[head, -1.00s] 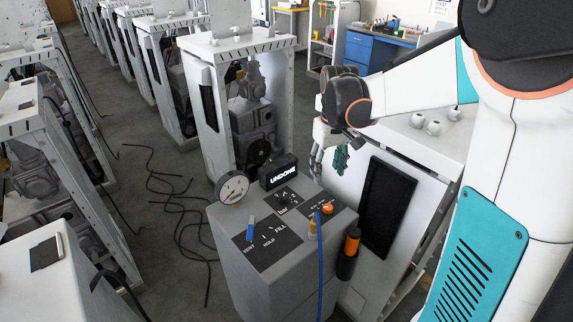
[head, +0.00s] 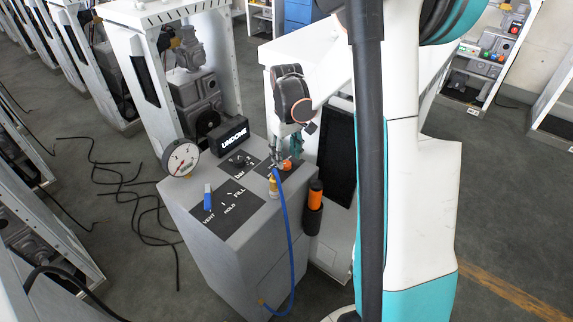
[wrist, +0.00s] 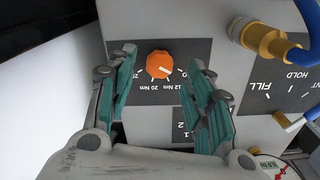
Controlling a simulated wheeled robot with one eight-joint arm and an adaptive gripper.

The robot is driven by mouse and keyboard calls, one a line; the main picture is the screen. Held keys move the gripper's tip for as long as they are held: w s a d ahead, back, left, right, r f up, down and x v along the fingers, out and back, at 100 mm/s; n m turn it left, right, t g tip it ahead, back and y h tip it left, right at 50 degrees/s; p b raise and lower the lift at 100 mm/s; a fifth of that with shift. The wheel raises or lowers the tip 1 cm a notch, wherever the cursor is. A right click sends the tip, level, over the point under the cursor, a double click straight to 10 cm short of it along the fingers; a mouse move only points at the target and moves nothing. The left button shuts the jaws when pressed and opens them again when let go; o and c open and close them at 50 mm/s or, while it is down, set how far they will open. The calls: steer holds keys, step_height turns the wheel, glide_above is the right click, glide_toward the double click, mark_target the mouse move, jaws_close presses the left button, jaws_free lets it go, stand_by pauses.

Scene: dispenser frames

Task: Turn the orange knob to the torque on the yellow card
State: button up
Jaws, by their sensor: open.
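The orange knob (wrist: 160,64) sits on a dark dial plate (wrist: 190,50) with Nm marks; I can read 20 Nm and what looks like 12 Nm. A white mark on the knob points to the lower right, toward the 12 Nm side. My gripper (wrist: 161,56) is open, its two green-padded fingers on either side of the knob, with gaps visible between pads and knob. In the head view my gripper (head: 281,158) is over the back right of the grey console (head: 235,240), partly covering the knob (head: 287,165). I see no yellow card.
A brass fitting with a blue hose (wrist: 278,42) stands beside the dial.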

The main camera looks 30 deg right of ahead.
mark_target(286, 166)
steer(key=shift+f+b, duration=0.35)
steer(key=shift+f, duration=1.15)
steer(key=c, duration=1)
steer(key=shift+c, duration=0.2)
steer(key=m, duration=0.3)
steer(key=shift+m, duration=0.3)
steer(key=shift+a+m+p, duration=0.15)
steer(key=shift+m+p, duration=0.15)
steer(key=shift+m, duration=1.7)
